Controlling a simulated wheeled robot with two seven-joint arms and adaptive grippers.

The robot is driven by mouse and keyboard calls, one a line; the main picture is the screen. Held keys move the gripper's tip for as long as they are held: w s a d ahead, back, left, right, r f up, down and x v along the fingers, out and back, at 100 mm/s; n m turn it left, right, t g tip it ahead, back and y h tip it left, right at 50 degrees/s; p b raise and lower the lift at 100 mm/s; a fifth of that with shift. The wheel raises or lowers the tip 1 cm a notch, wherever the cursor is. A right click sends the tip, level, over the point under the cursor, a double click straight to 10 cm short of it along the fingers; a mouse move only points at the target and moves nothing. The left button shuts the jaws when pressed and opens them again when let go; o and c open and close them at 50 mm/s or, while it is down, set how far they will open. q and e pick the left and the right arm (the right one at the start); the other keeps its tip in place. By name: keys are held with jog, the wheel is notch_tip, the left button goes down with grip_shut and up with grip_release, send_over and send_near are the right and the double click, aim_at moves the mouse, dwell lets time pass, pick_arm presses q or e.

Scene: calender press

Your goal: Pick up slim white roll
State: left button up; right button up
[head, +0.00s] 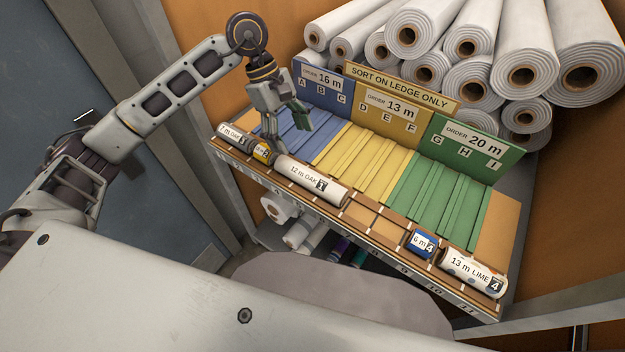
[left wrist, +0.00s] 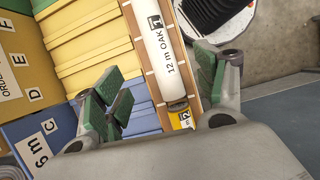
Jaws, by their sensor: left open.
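A slim white roll marked "12 m OAK 1" (head: 311,180) lies along the front ledge, left of its middle. It also shows in the left wrist view (left wrist: 165,48), running from the top edge down between my finger pads. My left gripper (head: 284,135) is open and empty, above the ledge and the blue slats, near the roll's left end. In the left wrist view its green-padded fingers (left wrist: 160,80) are spread to either side of the roll's line. I cannot tell whether a finger touches anything. My right gripper is not in view.
A short yellow-banded roll (head: 262,151) and a "7 m OAK" roll (head: 231,134) lie left on the ledge. A blue "6 m" roll (head: 422,242) and a "13 m LIME" roll (head: 472,273) lie right. Order signs (head: 392,105) stand behind. Large rolls (head: 478,83) are stacked at the back.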

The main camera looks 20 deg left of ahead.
aim_at(307, 172)
pick_arm(q)
jog(key=shift+w+n, duration=0.1)
jog(key=shift+n, duration=0.2)
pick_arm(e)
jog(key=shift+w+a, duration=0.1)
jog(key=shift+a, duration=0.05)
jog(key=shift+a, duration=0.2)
pick_arm(q)
jog(key=shift+p+x, duration=0.7)
jog(key=shift+x, duration=3.6)
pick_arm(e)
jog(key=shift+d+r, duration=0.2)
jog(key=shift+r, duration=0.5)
pick_arm(q)
jog(key=shift+f, duration=0.1)
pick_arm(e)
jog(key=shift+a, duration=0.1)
pick_arm(q)
jog(key=shift+p+x, duration=0.6)
jog(key=shift+x, duration=0.55)
jog(key=shift+p+x, duration=0.3)
jog(key=shift+x, duration=1.05)
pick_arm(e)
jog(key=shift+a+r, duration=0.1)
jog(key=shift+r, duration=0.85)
